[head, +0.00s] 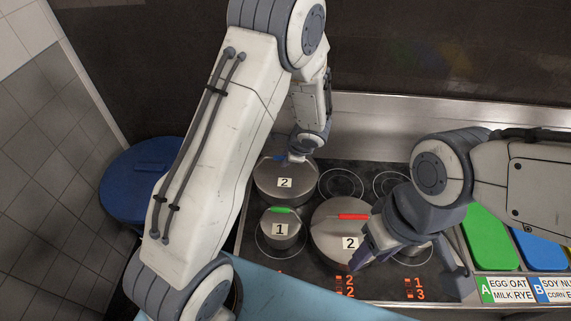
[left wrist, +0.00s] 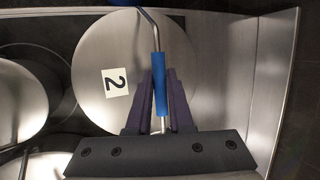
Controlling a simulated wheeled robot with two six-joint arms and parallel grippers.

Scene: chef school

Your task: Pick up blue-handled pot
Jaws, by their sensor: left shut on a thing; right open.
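The blue-handled pot (head: 270,190) stands on the back left of the dark stove. Its steel lid, marked 2, also shows in the left wrist view (left wrist: 92,55). My left gripper (left wrist: 160,92) is shut on the blue handle (left wrist: 158,85), with one finger on each side of it. In the head view my left arm hides most of this handle, and only a small blue part shows beside the gripper (head: 297,157). My right gripper (head: 415,262) is open at the front right of the stove, close to the red-handled pot (head: 338,235).
A green-handled pot (head: 283,232) marked 1 stands just in front of the blue-handled pot. Back burners (head: 341,184) to its right are bare. A steel wall strip (head: 380,135) runs behind. A blue round bin (head: 135,185) is at left; green (head: 487,237) and blue (head: 540,250) boards lie right.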

